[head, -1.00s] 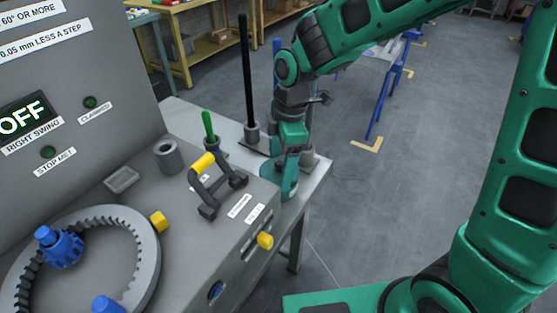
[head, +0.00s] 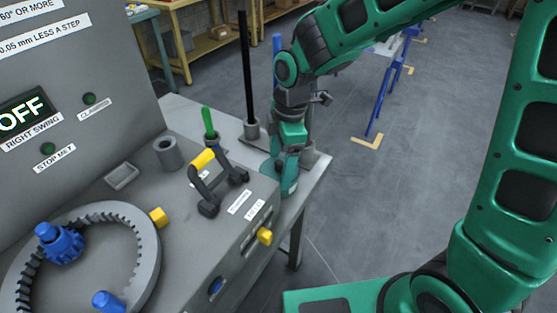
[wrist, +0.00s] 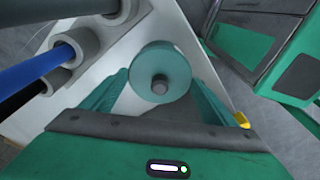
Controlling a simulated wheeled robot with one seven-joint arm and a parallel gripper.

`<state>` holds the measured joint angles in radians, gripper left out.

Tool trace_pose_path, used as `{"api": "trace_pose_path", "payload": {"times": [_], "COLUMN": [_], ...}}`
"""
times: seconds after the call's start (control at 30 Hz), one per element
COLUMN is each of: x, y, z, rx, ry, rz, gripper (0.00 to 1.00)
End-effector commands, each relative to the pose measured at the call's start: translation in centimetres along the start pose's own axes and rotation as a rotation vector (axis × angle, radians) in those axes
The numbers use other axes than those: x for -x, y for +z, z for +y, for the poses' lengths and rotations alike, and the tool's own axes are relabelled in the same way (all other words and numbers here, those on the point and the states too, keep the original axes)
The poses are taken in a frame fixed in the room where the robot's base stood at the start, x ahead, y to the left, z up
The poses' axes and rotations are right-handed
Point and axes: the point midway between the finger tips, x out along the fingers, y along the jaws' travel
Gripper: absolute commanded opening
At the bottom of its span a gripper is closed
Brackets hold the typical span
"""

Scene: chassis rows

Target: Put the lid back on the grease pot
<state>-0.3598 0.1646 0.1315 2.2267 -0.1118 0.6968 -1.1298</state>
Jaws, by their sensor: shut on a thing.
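My gripper (wrist: 160,88) points down over the pale bench top, its two teal fingers on either side of a round teal lid (wrist: 152,62) with a grey knob. The fingers are shut on the lid. In the head view my gripper (head: 289,160) is low at the bench's right end, and a teal rounded shape (head: 287,183) shows at its lower end. I cannot make out the grease pot; anything beneath the lid is hidden, so I cannot tell if the lid rests on a pot.
A black rod (head: 246,70) and a blue rod (head: 277,48) stand close behind my gripper. A grey machine with a yellow-gripped handle (head: 204,160) and a green-handled piece (head: 208,120) lies to the left. The bench's right edge (head: 322,172) is close; floor lies beyond.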

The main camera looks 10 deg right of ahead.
Motion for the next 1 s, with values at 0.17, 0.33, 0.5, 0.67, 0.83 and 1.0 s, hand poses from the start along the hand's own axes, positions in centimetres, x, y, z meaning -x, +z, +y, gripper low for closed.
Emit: {"api": "trace_pose_path", "payload": {"times": [0.17, 0.33, 0.5, 0.67, 0.83, 1.0], "x": [-0.3, -0.4, -0.4, -0.4, 0.2, 2.7], "y": [0.0, 0.0, 0.0, 0.0, 0.0, 0.0], "z": [0.0, 0.0, 0.0, 0.0, 0.0, 0.1], "rx": [0.0, 0.0, 0.0, 0.0, 0.0, -0.001], "ry": [0.0, 0.0, -0.001, -0.001, 0.0, 0.004], "rz": [0.0, 0.0, 0.0, 0.0, 0.0, 0.002], "gripper": [0.58, 0.58, 1.0, 1.0, 1.0, 1.0]}}
